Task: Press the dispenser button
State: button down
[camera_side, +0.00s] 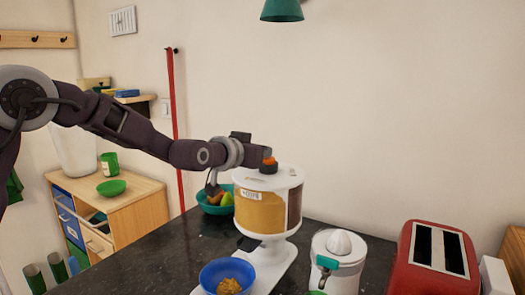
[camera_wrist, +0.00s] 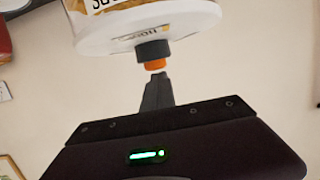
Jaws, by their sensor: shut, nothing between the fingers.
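The dispenser (camera_side: 262,212) stands on the dark counter, a white-lidded drum on a white stem with a tan section and a brown section. Its orange button (camera_side: 268,158) sits in a dark collar on top of the lid. In the wrist view the button (camera_wrist: 155,64) and the dispenser's white lid (camera_wrist: 150,30) show upside down. My gripper (camera_wrist: 156,76) is shut and empty, with its fingertips right by the button. I cannot tell whether they touch it. In the side view the gripper (camera_side: 257,157) is at button height, just left of it. A blue bowl (camera_side: 215,272) holding yellow-brown food is below the dispenser.
A white juicer (camera_side: 340,262) stands right of the dispenser, then a red toaster (camera_side: 408,262). A teal bowl of fruit (camera_side: 208,207) is behind left. A wooden cabinet (camera_side: 140,208) stands farther left. A green lamp (camera_side: 282,10) hangs above.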

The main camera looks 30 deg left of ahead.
jog(key=shift+s+f, duration=0.1)
jog(key=shift+f, duration=1.3)
notch_tip(320, 180, up, 6)
jog(key=shift+s+f, duration=0.15)
jog(key=shift+f, duration=0.1)
jog(key=v, duration=0.9)
jog(key=shift+s, duration=0.25)
jog(key=shift+r, duration=0.1)
jog(key=s+a+f+g, duration=0.1)
jog(key=s+f+g, duration=0.2)
jog(key=s, duration=0.9)
jog(key=s+a+f+g, duration=0.1)
jog(key=s+f+g, duration=0.2)
jog(key=s, duration=0.9)
jog(key=s+a+f+g, duration=0.2)
jog(key=s+f, duration=0.4)
jog(key=s, duration=0.7)
jog(key=shift+f+g, duration=0.2)
jog(key=shift+g, duration=0.6)
